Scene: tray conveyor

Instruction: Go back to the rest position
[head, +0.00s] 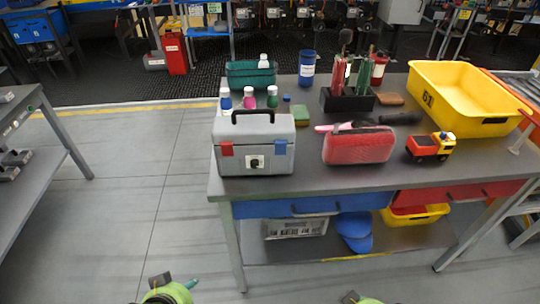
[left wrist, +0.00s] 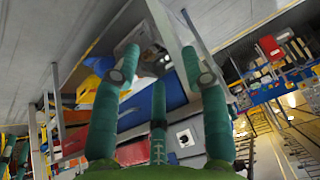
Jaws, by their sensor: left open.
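My left gripper (head: 176,286) is at the bottom edge of the head view, over the floor in front of the table and mostly cut off. In the left wrist view its teal fingers (left wrist: 158,62) are spread open with nothing between them. A green and dark piece of my right gripper (head: 360,299) shows at the bottom edge of the head view. Its fingers are out of the picture. Both grippers are apart from the grey table (head: 310,184) and from everything on it.
The table bears a grey toolbox (head: 254,155), a red case (head: 358,146), a toy truck (head: 430,147), a yellow tray (head: 465,92), several bottles and a black tool holder (head: 347,101). Another bench (head: 42,150) stands at the left. The floor (head: 125,200) between is clear.

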